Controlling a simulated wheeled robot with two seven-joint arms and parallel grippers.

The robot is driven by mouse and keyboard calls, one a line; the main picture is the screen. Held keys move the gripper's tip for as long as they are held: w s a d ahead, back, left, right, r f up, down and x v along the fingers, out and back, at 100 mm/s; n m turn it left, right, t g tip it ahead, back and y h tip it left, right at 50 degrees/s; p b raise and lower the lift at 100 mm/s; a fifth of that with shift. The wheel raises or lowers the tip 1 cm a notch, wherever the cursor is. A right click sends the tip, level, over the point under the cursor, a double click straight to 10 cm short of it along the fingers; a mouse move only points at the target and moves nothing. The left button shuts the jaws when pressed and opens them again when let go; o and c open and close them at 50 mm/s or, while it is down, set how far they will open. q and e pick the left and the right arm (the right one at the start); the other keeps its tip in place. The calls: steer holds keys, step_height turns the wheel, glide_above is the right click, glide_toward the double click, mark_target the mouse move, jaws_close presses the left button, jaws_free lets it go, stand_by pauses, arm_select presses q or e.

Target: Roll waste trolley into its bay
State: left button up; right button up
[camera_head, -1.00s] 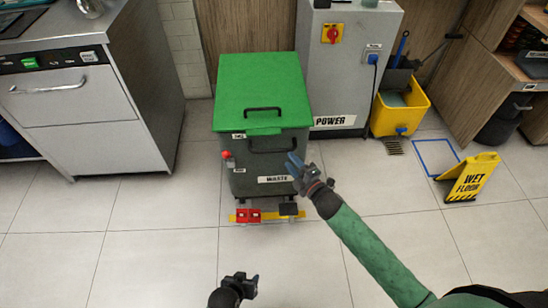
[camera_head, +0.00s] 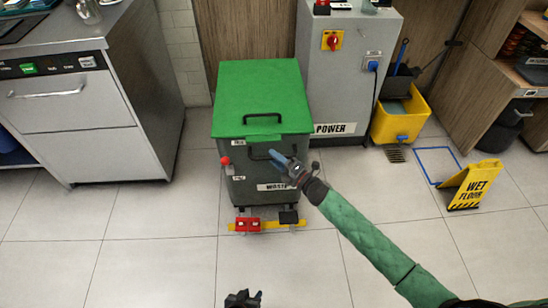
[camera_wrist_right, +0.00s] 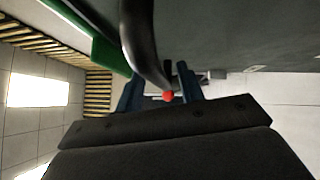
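The waste trolley (camera_head: 262,195) is a dark grey bin with a green lid (camera_head: 262,90) and a WASTE label, standing upright on the tiled floor. A black handle (camera_head: 275,150) is on its front, and a yellow bar with red and black pedals (camera_head: 266,224) is at its base. My right gripper (camera_head: 281,160) is at this handle. In the right wrist view its fingers (camera_wrist_right: 158,92) are apart, with the dark curved handle (camera_wrist_right: 143,45) at the gap between them. My left gripper (camera_head: 243,298) is low in the head view, away from the trolley; its finger state is unclear.
A steel machine (camera_head: 75,100) stands left of the trolley, and a grey POWER cabinet (camera_head: 345,90) behind right. A yellow bucket (camera_head: 402,115), a blue floor outline (camera_head: 437,165) and a WET FLOOR sign (camera_head: 472,186) are to the right. The floor in front is clear.

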steer(key=shift+w+a, duration=0.25)
steer(key=shift+a, duration=0.05)
jaws_close()
